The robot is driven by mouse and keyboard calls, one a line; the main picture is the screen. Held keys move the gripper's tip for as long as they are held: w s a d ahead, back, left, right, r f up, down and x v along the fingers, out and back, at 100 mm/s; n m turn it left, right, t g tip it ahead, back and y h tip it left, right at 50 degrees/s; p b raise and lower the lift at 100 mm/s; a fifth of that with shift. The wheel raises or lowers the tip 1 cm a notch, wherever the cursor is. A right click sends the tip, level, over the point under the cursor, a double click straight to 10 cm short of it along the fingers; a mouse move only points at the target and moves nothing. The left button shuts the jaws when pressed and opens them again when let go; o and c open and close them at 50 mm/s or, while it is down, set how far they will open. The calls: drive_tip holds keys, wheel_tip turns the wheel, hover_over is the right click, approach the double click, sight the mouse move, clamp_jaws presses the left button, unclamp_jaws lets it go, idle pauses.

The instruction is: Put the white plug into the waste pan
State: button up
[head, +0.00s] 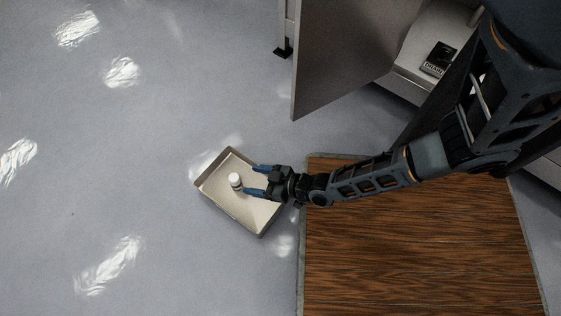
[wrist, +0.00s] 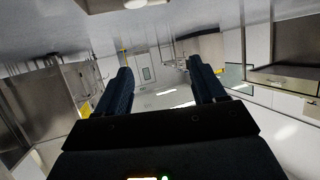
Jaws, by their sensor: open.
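The white plug (head: 235,180) is a small white cylinder that shows inside the outline of the waste pan (head: 222,205). It seems to stand on the pan's floor, though its exact contact is hard to tell. The pan is a shallow, pale rectangular tray turned at an angle on the floor. My gripper (head: 250,180) is over the pan, just right of the plug, its blue fingers apart and empty. In the wrist view my gripper (wrist: 160,68) is open with nothing between the fingers. There, part of the pan (wrist: 100,4) and the white plug (wrist: 136,3) show cut off at the top edge.
A wood-grain panel (head: 420,250) lies right of the pan, under my arm. A grey upright panel (head: 340,50) stands above it, near a pale unit with a dark labelled block (head: 438,58). The grey floor (head: 100,170) left of the pan is clear.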

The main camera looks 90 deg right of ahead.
drive_tip(key=s+a+r+n+y, duration=0.1)
drive_tip(key=s+a+r, duration=0.2)
drive_tip(key=r, duration=0.9)
drive_tip(key=s+a+r+n+t+y, duration=0.1)
drive_tip(key=s+a+r, duration=0.2)
drive_tip(key=r, duration=1)
drive_tip(key=s+a+r+n+y, duration=0.1)
drive_tip(key=s+a+r, duration=0.2)
drive_tip(key=a+r, duration=0.4)
wheel_tip(320, 180, up, 6)
drive_tip(key=shift+s+f+t, duration=0.1)
drive_tip(key=shift+s+t, duration=0.1)
drive_tip(key=shift+t, duration=0.1)
drive_tip(key=shift+a, duration=0.15)
